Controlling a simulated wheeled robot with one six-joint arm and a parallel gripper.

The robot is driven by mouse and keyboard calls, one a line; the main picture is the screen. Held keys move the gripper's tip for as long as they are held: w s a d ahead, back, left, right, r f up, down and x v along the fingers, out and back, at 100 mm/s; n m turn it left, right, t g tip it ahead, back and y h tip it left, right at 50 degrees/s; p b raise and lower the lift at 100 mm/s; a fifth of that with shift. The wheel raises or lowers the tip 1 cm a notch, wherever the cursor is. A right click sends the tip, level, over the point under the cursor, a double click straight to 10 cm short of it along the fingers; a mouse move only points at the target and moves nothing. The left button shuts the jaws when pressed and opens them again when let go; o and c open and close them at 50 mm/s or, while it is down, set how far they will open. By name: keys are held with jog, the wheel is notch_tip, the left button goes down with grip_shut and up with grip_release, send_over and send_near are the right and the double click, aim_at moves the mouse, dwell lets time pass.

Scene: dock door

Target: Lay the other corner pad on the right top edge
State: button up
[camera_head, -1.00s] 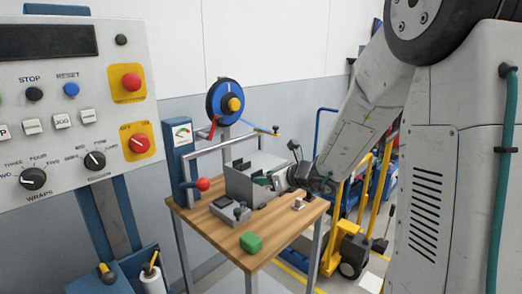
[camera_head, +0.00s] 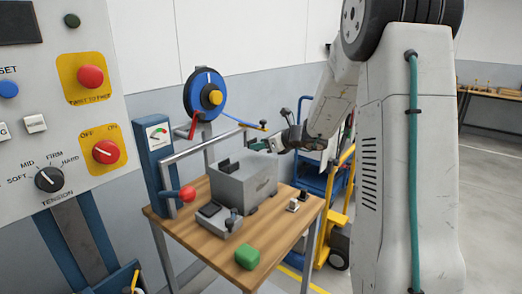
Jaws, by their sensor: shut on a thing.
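A grey box (camera_head: 246,188) stands on the wooden table (camera_head: 192,234). One dark corner pad (camera_head: 223,167) sits at its left top edge. My gripper (camera_head: 272,143) is above and just beyond the box's right top edge, coming in from the right. It is shut on a small dark piece that looks like the other corner pad (camera_head: 258,146). This piece appears apart from the box, though the exact gap is hard to judge. The fingers are small and partly hidden.
A blue reel (camera_head: 205,92) and a metal frame with a red knob (camera_head: 187,193) stand at the left and back. A yellow-and-blue cart stands behind, right.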

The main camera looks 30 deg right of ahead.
aim_at(261, 156)
jog(key=w, duration=0.1)
jog(key=w+d, duration=0.1)
jog(key=w, duration=0.1)
jog(key=shift+d+f, duration=0.2)
jog(key=shift+d, duration=0.15)
jog(key=shift+f, duration=1.7)
jog(key=shift+f, duration=0.15)
jog(key=o, duration=1)
